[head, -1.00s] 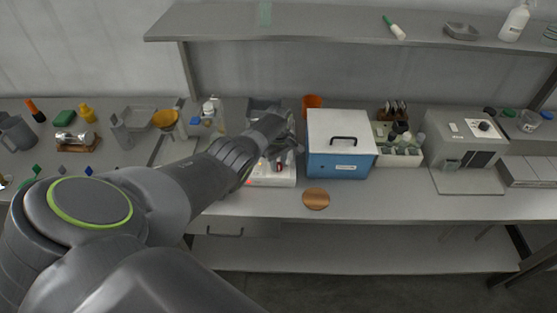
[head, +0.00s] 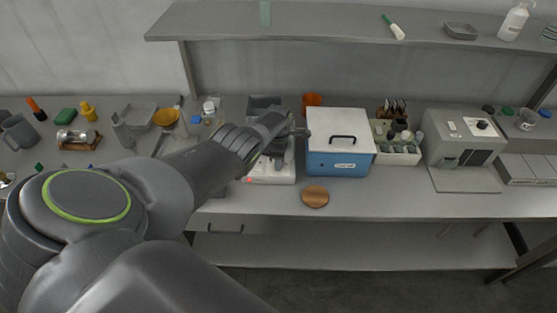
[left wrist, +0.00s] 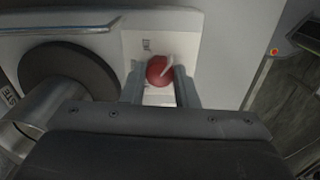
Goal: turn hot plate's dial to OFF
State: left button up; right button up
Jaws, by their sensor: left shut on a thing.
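The white hot plate (head: 268,177) stands on the bench just left of the blue box. In the left wrist view the hot plate (left wrist: 192,32) shows its dark round heating disc (left wrist: 68,70) and its red dial (left wrist: 158,70). The dial has a white pointer mark, slanted up and to the right. My left gripper (left wrist: 160,84) is shut on the dial, with one finger on each side of it. In the head view the left gripper (head: 281,150) is over the hot plate, and the dial is hard to make out. The right gripper is not in view.
A blue box with a white lid (head: 338,163) stands close right of the hot plate. A copper-coloured disc (head: 315,197) lies in front. A grey bin is behind. In the left wrist view a cylinder marked "STE" (left wrist: 20,108) is close to the gripper.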

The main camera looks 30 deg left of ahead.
pick_arm(q)
jog(key=shift+w+r+n, duration=0.1)
jog(key=shift+n, duration=0.4)
jog(key=o, duration=1)
jog(key=shift+w+a+r+b, duration=0.1)
jog(key=shift+r+b, duration=0.35)
jog(key=shift+b, duration=0.2)
jog(key=shift+s+r+b, duration=0.2)
jog(key=shift+r+b, duration=0.4)
jog(key=shift+r, duration=0.2)
notch_tip(320, 180, up, 15)
jog(key=b, duration=0.1)
jog(key=shift+b, duration=0.4)
